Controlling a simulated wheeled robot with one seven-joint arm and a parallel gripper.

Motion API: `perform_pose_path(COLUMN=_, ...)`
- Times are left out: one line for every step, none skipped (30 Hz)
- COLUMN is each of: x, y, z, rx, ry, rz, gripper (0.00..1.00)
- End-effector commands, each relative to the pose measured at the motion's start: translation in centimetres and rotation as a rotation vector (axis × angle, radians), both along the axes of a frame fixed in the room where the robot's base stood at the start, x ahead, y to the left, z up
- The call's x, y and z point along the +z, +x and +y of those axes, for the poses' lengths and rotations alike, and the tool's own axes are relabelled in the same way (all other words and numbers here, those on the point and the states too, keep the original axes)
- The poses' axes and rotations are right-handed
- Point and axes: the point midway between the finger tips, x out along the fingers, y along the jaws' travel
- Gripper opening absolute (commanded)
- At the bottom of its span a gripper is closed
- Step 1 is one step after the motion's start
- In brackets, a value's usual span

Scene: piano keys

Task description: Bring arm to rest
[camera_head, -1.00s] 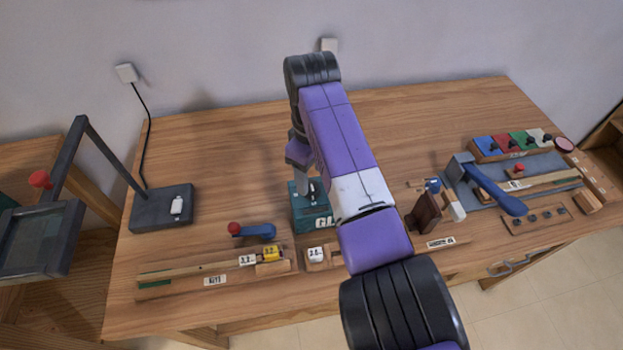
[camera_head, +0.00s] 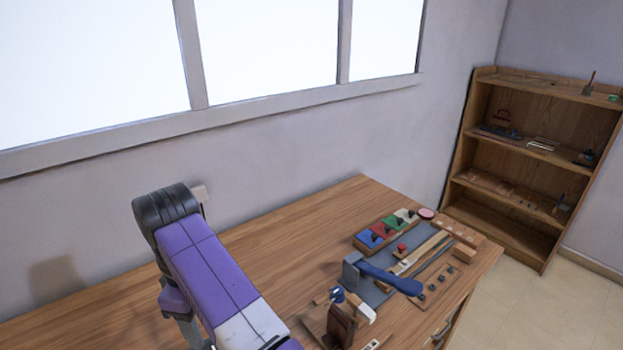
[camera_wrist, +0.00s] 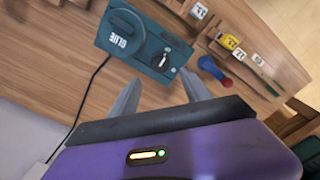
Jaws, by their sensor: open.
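My arm (camera_head: 207,273) reaches in from the bottom of the head view, over the left part of the wooden bench (camera_head: 277,240). My gripper (camera_wrist: 158,84) shows in the wrist view with its two grey fingers spread and nothing between them. A teal glue unit (camera_wrist: 148,43) with a round pot lies just beyond the fingertips in that view. I cannot tell how high the fingers are above it. The head view cuts off the lower part of the arm and hides the glue unit.
A red-knobbed blue handle (camera_wrist: 213,73) and a yellow weight (camera_wrist: 229,42) show in the wrist view. A wooden shelf (camera_head: 520,147) stands at the right wall. The bench's back strip is clear.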

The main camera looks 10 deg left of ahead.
Motion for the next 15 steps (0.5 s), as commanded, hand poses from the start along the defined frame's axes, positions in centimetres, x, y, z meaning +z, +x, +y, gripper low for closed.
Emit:
perform_pose_path(x=0.0, y=0.1, z=0.2, rx=-0.012, ry=0.010, rz=-0.006, gripper=0.56)
perform_pose_path(x=0.0, y=0.3, z=0.5, rx=-0.021, ry=0.021, rz=-0.014, gripper=0.56)
perform_pose_path(x=0.0, y=0.8, z=1.1, rx=-0.035, ry=0.044, rz=-0.030, gripper=0.56)
perform_pose_path(x=0.1, y=1.1, z=1.5, rx=-0.046, ry=0.064, rz=-0.046, gripper=0.56)
perform_pose_path(x=0.4, y=1.6, z=2.2, rx=-0.058, ry=0.092, rz=-0.068, gripper=0.56)
perform_pose_path(x=1.0, y=2.3, z=3.3, rx=-0.071, ry=0.139, rz=-0.104, gripper=0.56)
perform_pose_path(x=1.7, y=2.9, z=4.2, rx=-0.083, ry=0.179, rz=-0.133, gripper=0.56)
perform_pose_path(x=2.5, y=3.4, z=5.1, rx=-0.092, ry=0.219, rz=-0.162, gripper=0.56)
perform_pose_path(x=3.4, y=4.0, z=6.3, rx=-0.106, ry=0.279, rz=-0.198, gripper=0.56)
perform_pose_path(x=3.8, y=4.3, z=7.1, rx=-0.116, ry=0.323, rz=-0.221, gripper=0.56)
perform_pose_path(x=4.0, y=4.5, z=7.8, rx=-0.127, ry=0.365, rz=-0.240, gripper=0.56)
perform_pose_path(x=4.2, y=4.9, z=8.6, rx=-0.143, ry=0.421, rz=-0.265, gripper=0.56)
perform_pose_path(x=4.2, y=5.1, z=9.1, rx=-0.158, ry=0.464, rz=-0.281, gripper=0.56)
perform_pose_path(x=4.1, y=5.2, z=9.4, rx=-0.173, ry=0.506, rz=-0.295, gripper=0.56)
perform_pose_path(x=4.0, y=5.5, z=9.8, rx=-0.196, ry=0.563, rz=-0.313, gripper=0.56)
